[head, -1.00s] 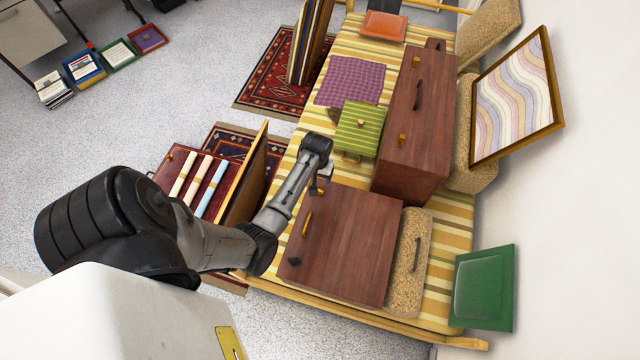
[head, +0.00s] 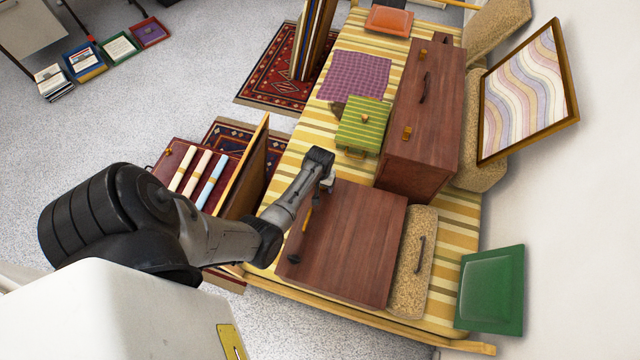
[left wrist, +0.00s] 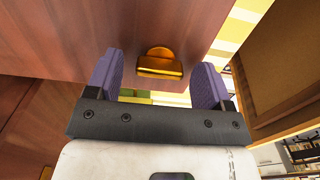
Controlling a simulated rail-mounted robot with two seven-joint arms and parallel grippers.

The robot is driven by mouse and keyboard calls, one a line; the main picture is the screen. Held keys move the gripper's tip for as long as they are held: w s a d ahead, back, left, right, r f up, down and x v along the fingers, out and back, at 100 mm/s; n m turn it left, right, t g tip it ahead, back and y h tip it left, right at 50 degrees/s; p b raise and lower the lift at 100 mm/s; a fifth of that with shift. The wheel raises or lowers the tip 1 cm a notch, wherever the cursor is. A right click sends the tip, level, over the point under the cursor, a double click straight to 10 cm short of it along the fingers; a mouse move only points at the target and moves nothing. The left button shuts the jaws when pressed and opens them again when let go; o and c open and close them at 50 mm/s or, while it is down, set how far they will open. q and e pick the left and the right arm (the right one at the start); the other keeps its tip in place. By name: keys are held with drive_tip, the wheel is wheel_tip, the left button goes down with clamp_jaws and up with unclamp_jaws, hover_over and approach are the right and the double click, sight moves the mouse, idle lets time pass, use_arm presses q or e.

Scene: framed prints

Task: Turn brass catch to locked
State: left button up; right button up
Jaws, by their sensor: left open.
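The brass catch (left wrist: 160,66) shows in the left wrist view on the edge of a brown wooden case (left wrist: 150,25). It has a rounded top and a wide bar below. My left gripper (left wrist: 158,74) is open, with one purple-padded finger on each side of the catch and visible gaps between. I cannot tell how far the fingertips are from the case face. In the head view my left gripper (head: 327,182) is at the upper left corner of the nearer wooden case (head: 350,240); the catch there is hidden by it. My right gripper is not seen.
A second wooden case (head: 425,120) with brass catches stands just beyond. A green striped box (head: 362,125) and a cork-coloured case (head: 413,260) are close by. A framed print (head: 520,95) leans at the right.

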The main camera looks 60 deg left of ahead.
use_arm(q)
drive_tip(key=c, duration=0.9)
